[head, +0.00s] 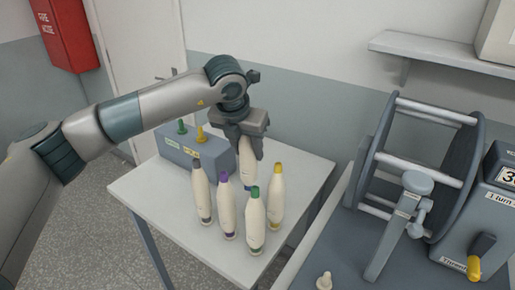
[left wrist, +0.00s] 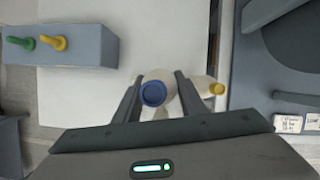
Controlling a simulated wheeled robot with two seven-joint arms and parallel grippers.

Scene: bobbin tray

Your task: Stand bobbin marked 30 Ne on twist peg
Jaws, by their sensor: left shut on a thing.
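My left gripper (head: 250,150) is shut on a bobbin (head: 247,172) with a blue tip (left wrist: 153,93), pointing down over the white table. Its lower part is hidden behind other bobbins, so I cannot tell whether it touches the table. White bobbins with grey (head: 202,195), purple (head: 226,208), green (head: 255,225) and yellow (head: 276,200) tips stand upright in front. Their count markings are too small to read. A blue-grey block (head: 213,168) behind carries a green peg (head: 182,127) and a yellow peg (head: 201,134); their labels are not legible. My right gripper is not in view.
A yarn reel (head: 415,160) with a grey stand and yellow-handled crank (head: 473,268) stands on a bench at the right. A small white piece (head: 324,281) lies near its front. The table's front left (head: 165,205) is clear.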

